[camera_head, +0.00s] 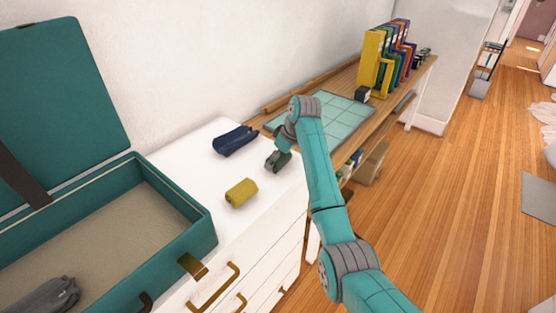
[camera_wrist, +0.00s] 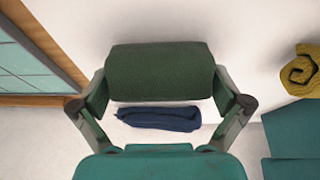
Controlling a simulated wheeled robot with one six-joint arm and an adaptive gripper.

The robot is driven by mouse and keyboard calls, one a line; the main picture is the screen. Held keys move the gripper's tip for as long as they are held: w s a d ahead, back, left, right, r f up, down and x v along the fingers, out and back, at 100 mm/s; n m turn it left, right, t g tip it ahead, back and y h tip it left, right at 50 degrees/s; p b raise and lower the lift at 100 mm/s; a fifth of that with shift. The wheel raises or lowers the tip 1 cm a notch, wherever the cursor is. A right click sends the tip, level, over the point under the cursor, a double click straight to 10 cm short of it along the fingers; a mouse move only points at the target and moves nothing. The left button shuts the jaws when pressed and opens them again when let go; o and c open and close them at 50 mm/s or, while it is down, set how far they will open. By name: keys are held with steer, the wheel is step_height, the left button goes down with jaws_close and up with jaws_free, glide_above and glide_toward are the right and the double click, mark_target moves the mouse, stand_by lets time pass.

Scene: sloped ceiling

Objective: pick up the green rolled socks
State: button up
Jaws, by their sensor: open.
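The green rolled socks (camera_wrist: 160,72) are a dark green roll lying crosswise between my open fingers in the wrist view. The finger pads are close to both ends of the roll; I cannot tell whether they touch it. My gripper (camera_head: 278,160) is low over the right part of the white dresser top (camera_head: 205,172) in the head view. There the socks cannot be told apart from my dark gripper.
A navy folded item (camera_head: 235,141) lies left of my gripper, and a mustard roll (camera_head: 241,193) lies nearer the front. An open teal suitcase (camera_head: 180,197) holds a grey item (camera_head: 45,296). A wooden desk (camera_head: 400,93) with upright binders (camera_head: 372,60) stands behind.

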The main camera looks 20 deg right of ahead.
steer(key=c, duration=0.8)
steer(key=shift+c, duration=0.3)
